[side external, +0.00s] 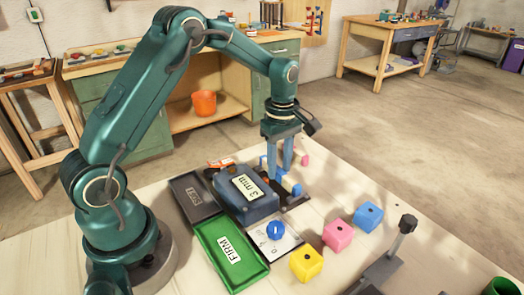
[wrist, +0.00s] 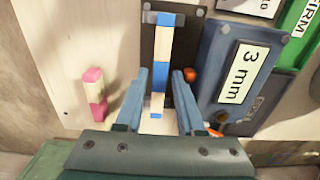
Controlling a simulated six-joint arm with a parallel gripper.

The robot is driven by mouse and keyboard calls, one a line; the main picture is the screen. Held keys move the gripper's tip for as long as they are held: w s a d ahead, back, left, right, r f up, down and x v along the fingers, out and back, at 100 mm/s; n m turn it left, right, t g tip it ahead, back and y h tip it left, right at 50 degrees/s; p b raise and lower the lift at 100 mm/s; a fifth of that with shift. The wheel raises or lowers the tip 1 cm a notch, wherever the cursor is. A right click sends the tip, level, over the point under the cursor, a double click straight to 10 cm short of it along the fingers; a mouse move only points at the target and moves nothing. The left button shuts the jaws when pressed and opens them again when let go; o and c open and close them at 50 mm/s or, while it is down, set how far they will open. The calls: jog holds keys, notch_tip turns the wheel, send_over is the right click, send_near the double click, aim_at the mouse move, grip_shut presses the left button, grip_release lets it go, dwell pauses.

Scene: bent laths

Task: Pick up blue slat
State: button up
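The blue slat (wrist: 165,45) is a pale wooden lath with blue bands. In the wrist view it runs from the top centre down between my fingers, its far end over a dark plate. In the side view part of it (side external: 291,184) shows beside my fingers. My gripper (wrist: 160,78) is open, with one finger on each side of the slat and a visible gap to it. In the side view my gripper (side external: 282,168) points down at the slat. Whether the fingertips are level with the slat is hard to tell.
A pink-banded slat (wrist: 95,90) stands to the left. A dark blue block labelled "3 mm" (side external: 247,200) is close beside my gripper. A green "FIRM" tray (side external: 232,250) and yellow, pink and blue cubes (side external: 367,217) are nearer the camera. An upright post (side external: 404,232) stands at right.

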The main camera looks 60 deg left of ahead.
jog(key=shift+f, duration=0.2)
grip_shut()
jog(key=shift+r, duration=0.1)
